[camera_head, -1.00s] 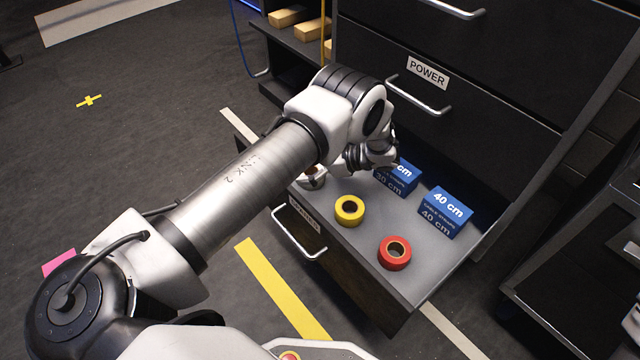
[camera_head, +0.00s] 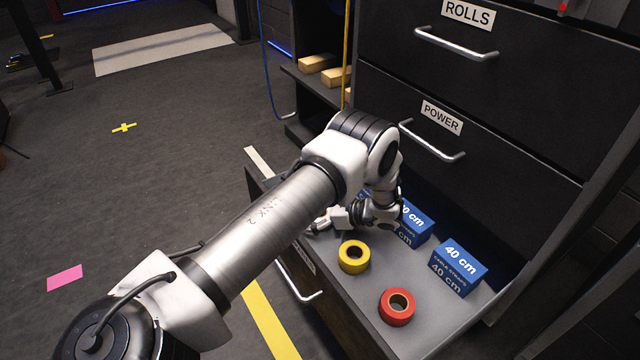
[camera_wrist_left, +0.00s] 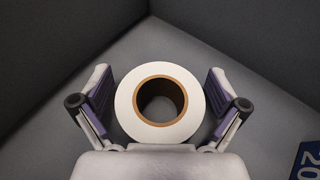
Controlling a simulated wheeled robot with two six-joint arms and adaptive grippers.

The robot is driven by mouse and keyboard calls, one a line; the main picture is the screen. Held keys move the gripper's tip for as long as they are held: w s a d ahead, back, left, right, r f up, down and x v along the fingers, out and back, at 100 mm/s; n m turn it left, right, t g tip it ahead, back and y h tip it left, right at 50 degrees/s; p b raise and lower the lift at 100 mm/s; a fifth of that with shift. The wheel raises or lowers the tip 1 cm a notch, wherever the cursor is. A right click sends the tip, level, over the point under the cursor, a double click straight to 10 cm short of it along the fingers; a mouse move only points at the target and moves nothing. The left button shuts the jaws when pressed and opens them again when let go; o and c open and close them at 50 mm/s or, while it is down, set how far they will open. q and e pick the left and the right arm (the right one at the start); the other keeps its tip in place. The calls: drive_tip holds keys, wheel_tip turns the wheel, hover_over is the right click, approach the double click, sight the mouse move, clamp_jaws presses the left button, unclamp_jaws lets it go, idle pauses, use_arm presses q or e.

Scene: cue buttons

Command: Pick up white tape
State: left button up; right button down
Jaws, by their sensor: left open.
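The white tape (camera_wrist_left: 160,135) is a roll with a brown core, lying on the grey drawer floor. In the left wrist view it sits between the two fingers of my left gripper (camera_wrist_left: 160,88). The fingers are spread on both sides of the roll, with small gaps showing, so it is not gripped. In the head view my left gripper (camera_head: 328,221) is low over the left back part of the open drawer (camera_head: 452,308), and I cannot make out the white tape there. My right gripper is in neither view.
In the drawer lie a yellow tape roll (camera_head: 353,257), a red tape roll (camera_head: 397,308) and two blue boxes, one (camera_head: 458,268) at the right and one (camera_head: 414,224) beside my wrist. Drawer walls stand close around the white tape. Closed drawers rise behind.

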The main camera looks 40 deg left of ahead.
use_arm(q)
drive_tip(key=shift+a+r, duration=0.1)
drive_tip(key=c, duration=1.2)
